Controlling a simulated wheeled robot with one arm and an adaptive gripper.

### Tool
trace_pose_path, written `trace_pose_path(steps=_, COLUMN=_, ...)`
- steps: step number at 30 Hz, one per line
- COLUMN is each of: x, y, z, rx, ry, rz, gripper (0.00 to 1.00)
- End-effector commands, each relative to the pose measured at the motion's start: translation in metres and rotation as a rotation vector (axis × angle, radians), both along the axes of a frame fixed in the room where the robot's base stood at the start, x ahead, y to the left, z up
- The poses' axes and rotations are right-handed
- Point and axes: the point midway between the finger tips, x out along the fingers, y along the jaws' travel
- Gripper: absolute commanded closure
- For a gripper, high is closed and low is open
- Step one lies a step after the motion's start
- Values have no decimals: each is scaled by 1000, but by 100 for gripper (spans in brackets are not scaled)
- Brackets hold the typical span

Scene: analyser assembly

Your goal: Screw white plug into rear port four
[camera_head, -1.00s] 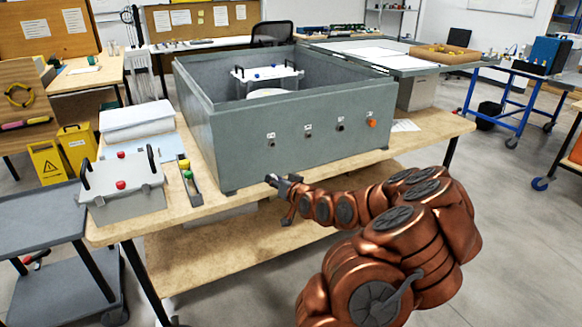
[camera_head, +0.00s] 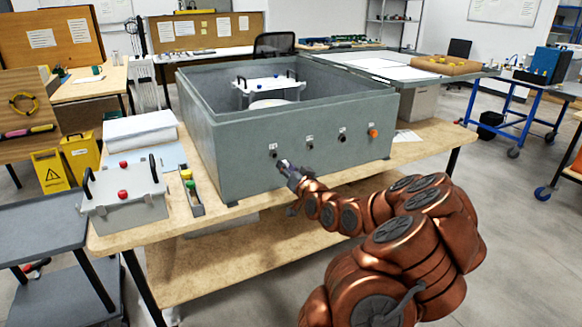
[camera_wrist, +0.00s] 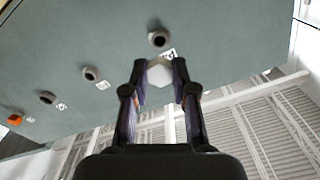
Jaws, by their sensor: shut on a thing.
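My gripper (camera_head: 284,166) is in front of the grey analyser box (camera_head: 238,165), just below its leftmost port (camera_head: 273,151) in the head view. In the wrist view my gripper (camera_wrist: 159,80) is shut on the white plug (camera_wrist: 159,73), seen as a pale hexagonal piece between the fingertips. The nearest dark round port (camera_wrist: 158,38) lies just beyond the plug, and the two look apart. Two more dark ports (camera_wrist: 91,73) (camera_wrist: 47,97) and an orange-plugged one (camera_wrist: 14,119) run to the left in the wrist view.
The wooden workbench (camera_head: 430,150) carries the box. A grey lidded unit (camera_head: 127,203) and a narrow tray with coloured plugs (camera_head: 192,192) stand to its left. A lower shelf (camera_head: 230,265) lies under the bench. Open floor is at the right.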

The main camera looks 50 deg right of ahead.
Motion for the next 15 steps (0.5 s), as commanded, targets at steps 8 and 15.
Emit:
trace_pose_path(steps=8, x=21, y=-7, z=1, rx=1, ry=5, rz=0, gripper=100)
trace_pose_path(steps=15, x=25, y=-9, z=-2, rx=-209, ry=75, rz=-1, gripper=100)
